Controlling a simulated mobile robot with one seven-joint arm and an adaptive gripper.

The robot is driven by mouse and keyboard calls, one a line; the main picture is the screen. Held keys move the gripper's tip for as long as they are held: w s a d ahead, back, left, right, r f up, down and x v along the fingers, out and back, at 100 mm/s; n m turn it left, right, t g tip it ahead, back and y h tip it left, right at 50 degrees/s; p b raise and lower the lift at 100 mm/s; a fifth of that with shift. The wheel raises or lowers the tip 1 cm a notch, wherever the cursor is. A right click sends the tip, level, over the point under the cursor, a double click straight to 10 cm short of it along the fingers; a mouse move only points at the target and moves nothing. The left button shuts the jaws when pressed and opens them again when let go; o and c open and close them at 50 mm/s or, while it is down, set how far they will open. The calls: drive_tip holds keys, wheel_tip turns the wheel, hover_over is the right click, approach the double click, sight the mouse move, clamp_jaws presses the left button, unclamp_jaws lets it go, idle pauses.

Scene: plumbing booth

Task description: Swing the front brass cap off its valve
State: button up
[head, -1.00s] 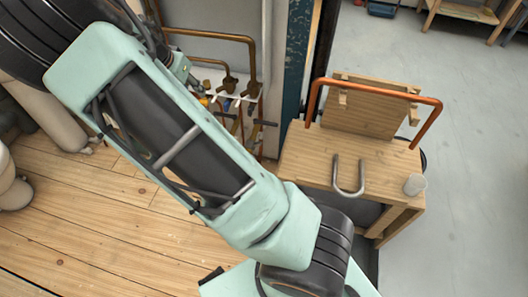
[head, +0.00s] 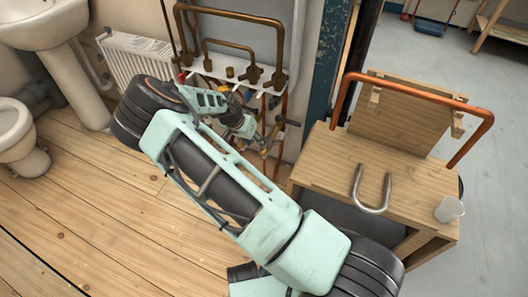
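A white shelf (head: 292,82) on the back wall carries brass fittings. A short brass fitting (head: 230,72) stands on it with no pipe rising from it; I cannot tell whether it is the cap. Other brass fittings (head: 253,75) hold upright pipes. Below the shelf is a cluster of valves with dark handles (head: 290,122) and copper pipes, partly hidden by my arm. My arm's end reaches into this cluster from the left. My gripper lies among the valves there, too small and covered to make out its fingers. The front cap cannot be singled out.
A radiator (head: 140,57), a sink (head: 45,22) and a toilet (head: 15,130) are at the left. The wooden floor at lower left is clear.

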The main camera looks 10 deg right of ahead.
sight(261, 151)
drive_tip(key=b+x, duration=0.2)
drive_tip(key=x, duration=0.6)
drive_tip(key=shift+w, duration=0.1)
clamp_jaws()
